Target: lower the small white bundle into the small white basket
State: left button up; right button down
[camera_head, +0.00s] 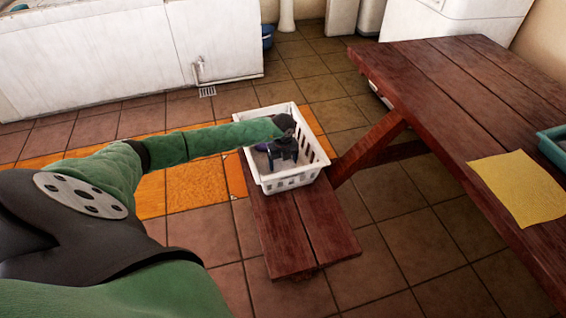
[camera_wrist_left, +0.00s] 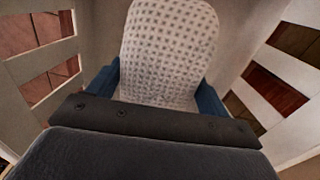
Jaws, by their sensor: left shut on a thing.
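The small white basket (camera_head: 291,182) stands on the wooden bench, with slotted walls and an open top. My left gripper (camera_head: 284,152) reaches down inside it in the head view. The left wrist view shows the small white bundle (camera_wrist_left: 170,45), pale cloth with a dotted pattern and a rounded end. The blue fingers of my left gripper (camera_wrist_left: 158,93) are shut on it, one on each side. Slotted basket walls rise on both sides of it. I cannot tell whether the bundle touches the basket floor. In the head view the gripper and arm hide the bundle. My right gripper is out of view.
The wooden bench (camera_head: 300,235) is bare in front. A wooden table (camera_head: 450,110) at the right bears a yellow cloth (camera_head: 520,188) and a teal tray (camera_head: 551,146). A white basin (camera_head: 130,50) stands behind.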

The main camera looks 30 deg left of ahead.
pick_arm(q)
jog(key=shift+f+b, duration=0.85)
jog(key=shift+f, duration=0.85)
dwell(1.1)
jog(key=o, duration=1.1)
jog(key=shift+c, duration=0.2)
jog(key=shift+r, duration=3.95)
